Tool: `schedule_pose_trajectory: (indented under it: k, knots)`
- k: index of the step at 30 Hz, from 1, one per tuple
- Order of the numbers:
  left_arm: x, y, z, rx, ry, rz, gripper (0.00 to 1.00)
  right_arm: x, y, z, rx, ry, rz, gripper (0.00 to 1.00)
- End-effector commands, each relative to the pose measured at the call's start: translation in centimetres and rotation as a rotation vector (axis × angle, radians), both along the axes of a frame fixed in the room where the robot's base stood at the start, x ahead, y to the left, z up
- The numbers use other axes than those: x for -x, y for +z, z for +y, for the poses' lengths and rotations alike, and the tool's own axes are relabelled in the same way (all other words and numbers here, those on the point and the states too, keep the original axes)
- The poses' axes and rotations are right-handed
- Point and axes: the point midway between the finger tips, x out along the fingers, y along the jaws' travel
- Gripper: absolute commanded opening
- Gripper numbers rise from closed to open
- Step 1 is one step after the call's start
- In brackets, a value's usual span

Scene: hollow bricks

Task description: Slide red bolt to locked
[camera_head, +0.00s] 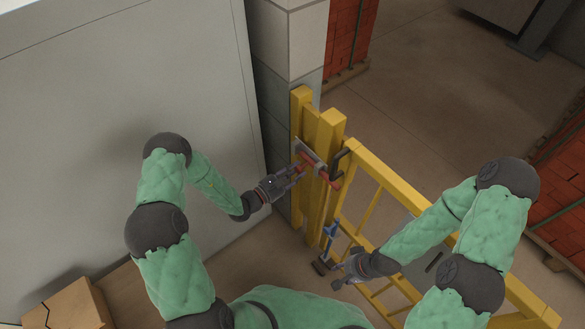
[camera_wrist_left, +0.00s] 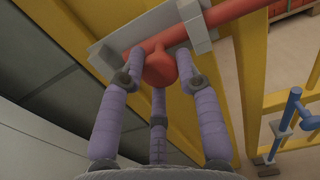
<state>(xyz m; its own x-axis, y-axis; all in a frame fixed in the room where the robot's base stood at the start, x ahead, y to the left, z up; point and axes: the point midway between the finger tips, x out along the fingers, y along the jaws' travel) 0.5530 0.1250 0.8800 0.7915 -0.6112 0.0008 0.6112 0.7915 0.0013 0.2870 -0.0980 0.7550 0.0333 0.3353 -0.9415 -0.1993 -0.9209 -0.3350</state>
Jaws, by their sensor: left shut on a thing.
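The red bolt (camera_head: 333,181) lies along a grey plate on the yellow post, and its rod runs through a grey bracket in the left wrist view (camera_wrist_left: 230,12). A round red knob (camera_wrist_left: 160,68) hangs from the bolt. My left gripper (camera_head: 299,172) is shut on the knob, with its purple-grey fingers around it.
The yellow gate (camera_head: 385,182) extends right from the post. A blue handle (camera_head: 329,236) sits below the bolt near my right gripper. A grey cabinet (camera_head: 110,100) fills the left side. A cardboard box (camera_head: 70,307) stands at lower left. Red brick stacks (camera_head: 348,38) stand behind.

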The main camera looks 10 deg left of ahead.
Motion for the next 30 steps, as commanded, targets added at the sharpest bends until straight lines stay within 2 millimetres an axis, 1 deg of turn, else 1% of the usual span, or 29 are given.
schedule_pose_trajectory:
  k: [2,3,5,6,15,19,23,30]
  knots:
    - [0.4,-0.2,-0.4,0.003,-0.010,0.006,0.00,0.0,0.0,0.0,0.000,0.000,0.000,0.40]
    - [0.4,-0.2,-0.4,0.003,-0.010,0.006,0.39,0.0,0.0,0.0,0.000,0.000,0.000,0.40]
    - [0.4,-0.2,-0.4,0.003,-0.010,0.006,0.56,0.0,0.0,0.0,0.000,0.000,0.000,0.40]
    - [0.3,-0.2,-0.4,0.002,-0.010,0.005,0.58,0.0,0.0,0.0,0.000,0.000,0.000,0.40]
    - [0.2,-0.1,-0.2,0.001,-0.006,0.003,0.58,0.0,0.0,0.0,0.000,0.000,0.000,0.40]
    - [0.8,-0.1,0.4,0.002,-0.004,0.004,0.58,0.0,0.0,0.0,0.000,0.000,0.000,0.40]
    - [2.3,-0.1,1.6,0.001,-0.001,0.006,0.58,0.0,0.0,0.0,0.000,0.000,0.000,0.40]
    - [6.2,-0.2,4.6,0.002,-0.001,0.005,0.58,0.0,0.0,0.0,0.000,0.000,0.000,0.40]
